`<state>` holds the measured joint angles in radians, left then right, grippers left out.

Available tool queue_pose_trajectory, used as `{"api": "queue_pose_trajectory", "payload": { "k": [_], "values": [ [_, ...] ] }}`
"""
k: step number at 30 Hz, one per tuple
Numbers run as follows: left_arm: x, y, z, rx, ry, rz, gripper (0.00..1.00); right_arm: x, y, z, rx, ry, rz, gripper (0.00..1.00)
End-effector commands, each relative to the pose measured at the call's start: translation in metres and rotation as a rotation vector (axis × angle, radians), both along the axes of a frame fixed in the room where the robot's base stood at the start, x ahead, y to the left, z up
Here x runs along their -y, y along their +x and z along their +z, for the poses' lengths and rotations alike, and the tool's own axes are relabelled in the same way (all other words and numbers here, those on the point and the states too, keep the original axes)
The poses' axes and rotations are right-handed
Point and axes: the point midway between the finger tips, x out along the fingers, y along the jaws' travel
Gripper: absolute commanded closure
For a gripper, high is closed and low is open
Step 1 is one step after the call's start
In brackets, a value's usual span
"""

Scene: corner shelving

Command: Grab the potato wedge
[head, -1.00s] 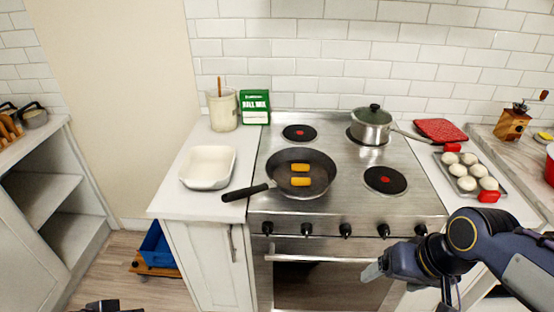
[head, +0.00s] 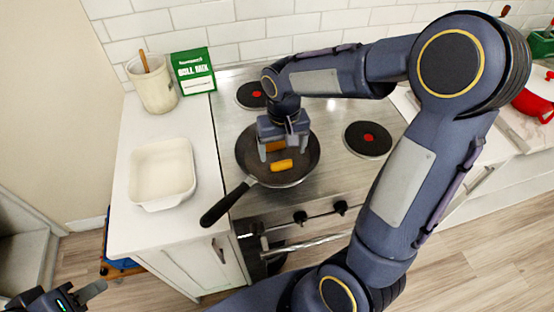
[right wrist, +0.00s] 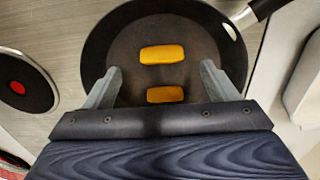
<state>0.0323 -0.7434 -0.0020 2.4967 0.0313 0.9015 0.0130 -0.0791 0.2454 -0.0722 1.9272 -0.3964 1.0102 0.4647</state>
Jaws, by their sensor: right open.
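Two yellow-orange potato wedges lie in the dark frying pan (head: 300,172) on the stove. The nearer wedge (head: 282,166) is in plain view in the head view; the farther wedge (head: 275,146) is partly hidden by my right gripper. In the right wrist view one wedge (right wrist: 162,54) lies beyond the fingertips and the other wedge (right wrist: 165,94) lies between the fingers. My right gripper (head: 285,152) is open, pointing down over the pan, around the farther wedge without visibly gripping it. My left gripper (head: 84,298) is at the lower left, away from the stove; its jaw state is unclear.
A white baking dish (head: 162,172) stands on the counter left of the pan. A utensil crock (head: 153,84) and a green box (head: 193,72) stand behind it. The pan handle (head: 226,204) points toward the front left. A burner (head: 368,139) to the right is empty.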

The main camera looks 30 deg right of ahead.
Motion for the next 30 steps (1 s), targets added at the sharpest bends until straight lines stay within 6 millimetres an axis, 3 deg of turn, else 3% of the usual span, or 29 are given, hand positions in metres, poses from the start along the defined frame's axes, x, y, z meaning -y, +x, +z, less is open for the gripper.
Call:
{"api": "queue_pose_trajectory", "payload": {
  "k": [9, 19, 30],
  "values": [
    [0.000, 0.000, 0.010, 0.000, 0.000, 0.000, 0.64, -0.002, -0.001, -0.044, -0.004, 0.000, 0.001, 0.20],
    [0.000, 0.000, 0.010, 0.000, 0.000, 0.000, 0.64, -0.002, -0.001, -0.052, 0.001, 0.001, 0.000, 0.21],
    [0.000, 0.000, 0.010, 0.000, 0.000, 0.000, 0.64, -0.002, -0.001, -0.051, 0.001, 0.001, 0.000, 0.68]
  ]
}}
